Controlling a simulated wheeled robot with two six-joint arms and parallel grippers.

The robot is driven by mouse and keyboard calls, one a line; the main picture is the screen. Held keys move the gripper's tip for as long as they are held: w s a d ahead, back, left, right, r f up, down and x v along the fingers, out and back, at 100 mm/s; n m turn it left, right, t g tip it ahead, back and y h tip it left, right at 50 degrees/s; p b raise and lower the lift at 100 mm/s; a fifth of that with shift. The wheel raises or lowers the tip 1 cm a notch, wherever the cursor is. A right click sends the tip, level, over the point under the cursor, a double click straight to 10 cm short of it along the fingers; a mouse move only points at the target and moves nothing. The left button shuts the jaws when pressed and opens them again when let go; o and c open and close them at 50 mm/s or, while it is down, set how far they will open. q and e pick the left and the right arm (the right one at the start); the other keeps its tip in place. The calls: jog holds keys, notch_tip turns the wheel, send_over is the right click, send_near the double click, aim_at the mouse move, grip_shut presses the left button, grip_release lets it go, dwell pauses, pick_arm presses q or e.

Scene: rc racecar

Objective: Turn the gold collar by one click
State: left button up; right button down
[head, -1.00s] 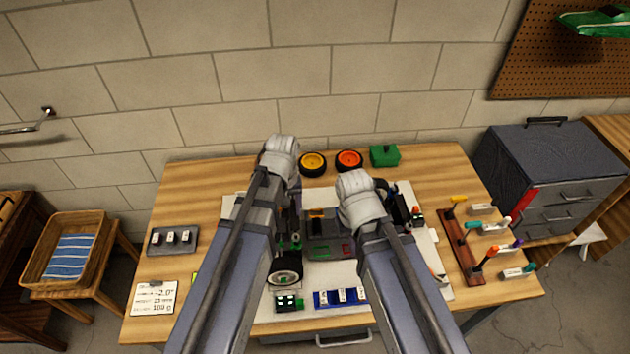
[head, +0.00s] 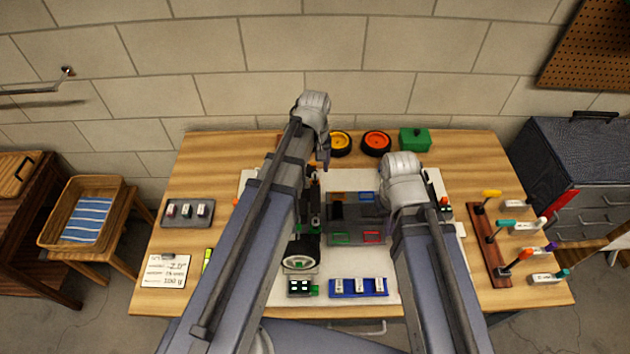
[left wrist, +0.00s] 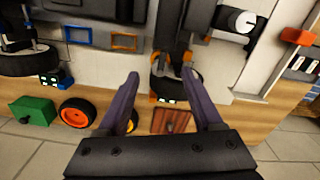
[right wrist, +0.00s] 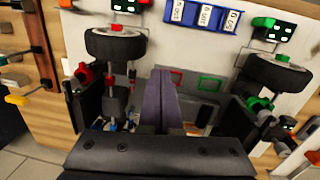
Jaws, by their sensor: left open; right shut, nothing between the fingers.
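The racecar chassis (head: 345,238) lies in the middle of the table, partly hidden by my arms. My left gripper (left wrist: 160,76) is open over the far left corner. A dark wheel (left wrist: 178,84) and a shaft-like part with orange and gold-looking bits (left wrist: 157,58) show between and beyond its fingers, apart from them as far as I can tell. I cannot make out for certain which bit is the gold collar.
A yellow wheel (head: 340,143), an orange wheel (head: 376,143) and a green box (head: 414,140) stand at the back. A blue tray (head: 358,295) lies at the front. A tool rack (head: 490,248) is at the right. A small grey tray (head: 188,213) and card (head: 165,270) are left.

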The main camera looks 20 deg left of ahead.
pick_arm(q)
notch_tip(320, 180, down, 5)
jog(key=b, duration=0.3)
jog(key=shift+r+b, duration=0.1)
jog(key=shift+b, duration=0.3)
grip_shut()
